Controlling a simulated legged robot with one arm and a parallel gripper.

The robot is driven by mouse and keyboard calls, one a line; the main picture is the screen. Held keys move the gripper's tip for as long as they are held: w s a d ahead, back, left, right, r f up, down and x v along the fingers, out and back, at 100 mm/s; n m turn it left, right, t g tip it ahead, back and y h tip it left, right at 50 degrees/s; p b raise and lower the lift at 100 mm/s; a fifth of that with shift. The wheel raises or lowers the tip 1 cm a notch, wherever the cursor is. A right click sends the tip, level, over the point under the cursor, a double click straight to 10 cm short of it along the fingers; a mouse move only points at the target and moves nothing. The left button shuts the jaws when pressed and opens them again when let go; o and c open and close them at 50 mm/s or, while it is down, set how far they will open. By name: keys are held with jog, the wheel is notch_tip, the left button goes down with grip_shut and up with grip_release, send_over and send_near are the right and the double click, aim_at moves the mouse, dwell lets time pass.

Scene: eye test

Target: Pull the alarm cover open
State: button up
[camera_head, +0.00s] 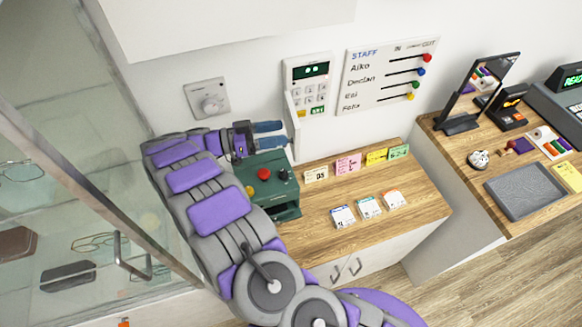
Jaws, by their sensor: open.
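The alarm panel (323,75) is a white box on the wall with a dark display, a keypad and a small green label. Its white cover (292,128) stands swung out from the panel's left side, seen nearly edge-on, and the keypad shows. My gripper (284,133) has blue fingers spread apart, pointing right, with the tips close to the left face of the cover. Nothing shows between the fingers. I cannot tell whether a fingertip touches the cover.
A green box with red and yellow buttons (270,186) stands below my gripper on the wooden counter (320,200). Small cards (348,163) stand on the counter. A glass case (60,190) fills the left.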

jog(key=s+d+p, duration=0.2)
jog(key=s+p, duration=0.1)
jog(key=s, duration=0.4)
jog(key=s+d+r+p, duration=0.1)
jog(key=s+d+p, duration=0.2)
jog(key=s, duration=0.4)
jog(key=shift+s+d+r+p, duration=0.15)
jog(key=shift+s+d+p, duration=0.2)
jog(key=shift+p, duration=0.2)
jog(key=shift+s, duration=0.15)
